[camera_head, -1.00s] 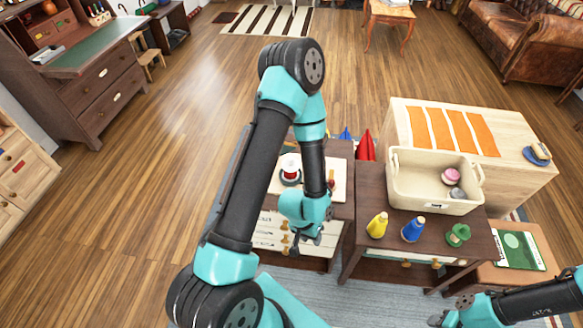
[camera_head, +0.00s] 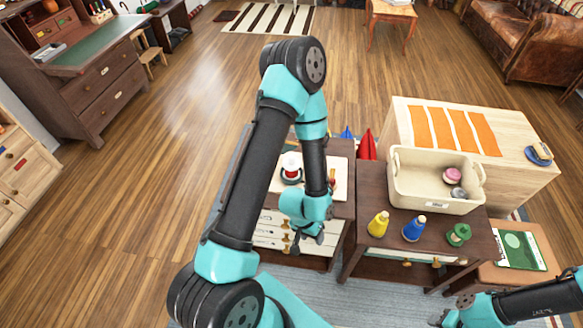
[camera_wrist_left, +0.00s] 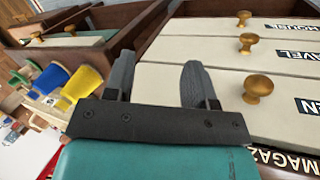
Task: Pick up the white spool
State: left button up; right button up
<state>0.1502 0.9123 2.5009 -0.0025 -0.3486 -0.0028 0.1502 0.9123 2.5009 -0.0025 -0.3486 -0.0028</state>
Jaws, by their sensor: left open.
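A white-topped item with a red band (camera_head: 291,161) stands in a dark round base on the pale board of the left cabinet. It may be the white spool, but it is too small to be sure. My left gripper (camera_head: 309,237) is open and empty, below and right of it, in front of the cabinet's cream drawers. In the left wrist view my left gripper (camera_wrist_left: 156,78) points at the brass-knobbed drawer fronts, with nothing between its fingers. My right gripper (camera_head: 450,312) is at the lower right, too small to read.
A yellow cone (camera_head: 378,224), a blue cone (camera_head: 414,228) and a green spool (camera_head: 458,234) stand along the right table's front. A cream bin (camera_head: 433,204) behind them holds a pink and a grey item. The yellow cone (camera_wrist_left: 84,84) shows in the left wrist view.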

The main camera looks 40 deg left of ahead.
pick_arm(q)
jog(key=o, duration=0.8)
jog(key=shift+c, duration=0.2)
